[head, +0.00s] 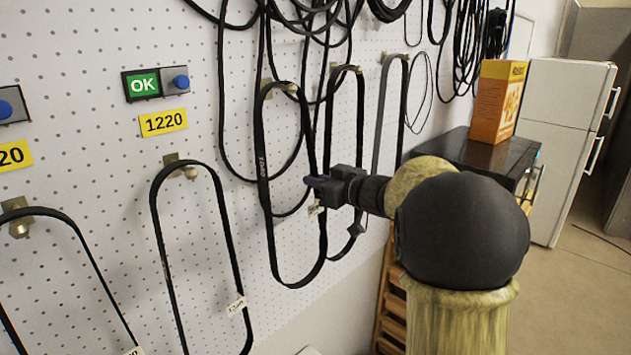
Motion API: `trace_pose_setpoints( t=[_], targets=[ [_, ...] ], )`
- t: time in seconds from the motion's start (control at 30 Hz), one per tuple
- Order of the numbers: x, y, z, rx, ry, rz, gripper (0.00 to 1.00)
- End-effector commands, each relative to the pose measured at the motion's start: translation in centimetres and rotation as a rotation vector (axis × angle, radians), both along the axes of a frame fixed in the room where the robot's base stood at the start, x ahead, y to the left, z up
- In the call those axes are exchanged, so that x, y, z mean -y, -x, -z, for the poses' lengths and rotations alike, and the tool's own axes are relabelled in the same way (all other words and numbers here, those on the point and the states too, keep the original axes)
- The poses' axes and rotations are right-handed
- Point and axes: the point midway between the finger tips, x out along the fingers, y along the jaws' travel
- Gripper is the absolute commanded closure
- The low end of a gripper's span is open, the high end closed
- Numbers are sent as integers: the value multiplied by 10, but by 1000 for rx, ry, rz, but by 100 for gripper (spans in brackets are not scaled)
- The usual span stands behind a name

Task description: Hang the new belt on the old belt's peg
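Several black loop belts hang on brass pegs on a white pegboard, and I cannot tell which is the old or new one. One belt (261,150) with pale lettering hangs from a peg (291,88) in the middle. My gripper (312,182) is at this belt's right strand, with its fingertips pointing left. The fingers are small and partly hidden, so I cannot tell whether they hold the strand. Another belt (329,125) hangs just behind, partly hidden by my gripper. A tagged belt (158,240) hangs on a peg (190,173) to the left, below the yellow 1220 label (163,122).
A green OK sign with a blue button (180,82) is above the 1220 label. Another belt (88,255) hangs at far left. Tangled belts hang along the top. An orange box (497,100) stands on a dark cabinet (470,148) beside a white fridge (566,120).

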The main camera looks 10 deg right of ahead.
Motion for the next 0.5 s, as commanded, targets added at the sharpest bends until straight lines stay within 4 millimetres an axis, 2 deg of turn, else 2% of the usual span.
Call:
trace_pose_setpoints(
  t=[0.03,0.1,0.17,0.5],
  targets=[
    [1,0,2,-4,2,2,100],
    [1,0,3,-4,2,2,82],
    [1,0,2,-4,2,2,70],
    [2,1,1,-2,1,1,70]
  ],
)
